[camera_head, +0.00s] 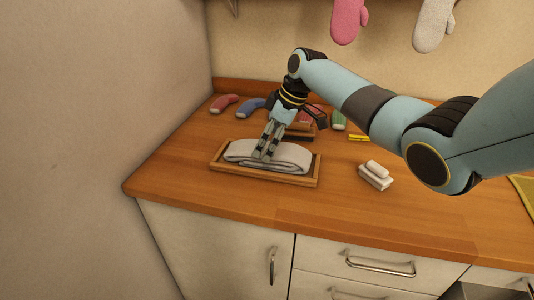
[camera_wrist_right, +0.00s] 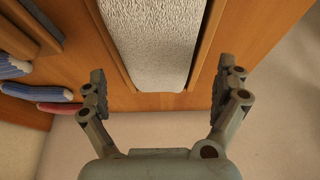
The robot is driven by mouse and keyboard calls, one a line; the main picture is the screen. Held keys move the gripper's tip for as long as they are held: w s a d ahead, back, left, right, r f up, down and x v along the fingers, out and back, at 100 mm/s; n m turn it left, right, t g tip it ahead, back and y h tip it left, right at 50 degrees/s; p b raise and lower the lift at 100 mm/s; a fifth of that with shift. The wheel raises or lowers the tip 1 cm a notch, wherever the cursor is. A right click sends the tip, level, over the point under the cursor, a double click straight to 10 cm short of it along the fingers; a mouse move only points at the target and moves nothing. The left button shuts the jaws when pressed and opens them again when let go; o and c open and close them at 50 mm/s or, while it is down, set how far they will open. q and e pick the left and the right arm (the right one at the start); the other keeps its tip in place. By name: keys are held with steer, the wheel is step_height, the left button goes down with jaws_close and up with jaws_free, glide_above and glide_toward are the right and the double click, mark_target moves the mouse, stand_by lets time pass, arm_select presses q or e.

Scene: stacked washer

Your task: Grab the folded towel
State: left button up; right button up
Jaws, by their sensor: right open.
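A folded light-grey towel (camera_head: 290,157) lies in a shallow wooden tray (camera_head: 250,175) on the counter. In the right wrist view the towel (camera_wrist_right: 160,40) is a textured pale strip, with the tray's edge (camera_wrist_right: 208,40) beside it. My right gripper (camera_head: 265,158) reaches down from above, its fingertips at the towel's near left part in the head view. In the wrist view the right gripper (camera_wrist_right: 160,90) is open, its fingers wide apart with nothing between their tips; the towel's end is just beyond them. Whether the fingers touch the towel is unclear. My left gripper is out of view.
Red (camera_head: 223,103) and blue (camera_head: 250,108) rolled or mitten-like items lie behind the tray, with a green one (camera_head: 339,120) farther right. Pink and white mitts (camera_head: 348,18) hang on the wall. The front counter is clear.

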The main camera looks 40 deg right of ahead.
mark_target(264, 149)
steer(key=x, duration=0.3)
steer(key=shift+w+f, duration=0.1)
steer(key=shift+c, duration=0.4)
steer(key=c, duration=1.1)
steer(key=shift+o, duration=0.2)
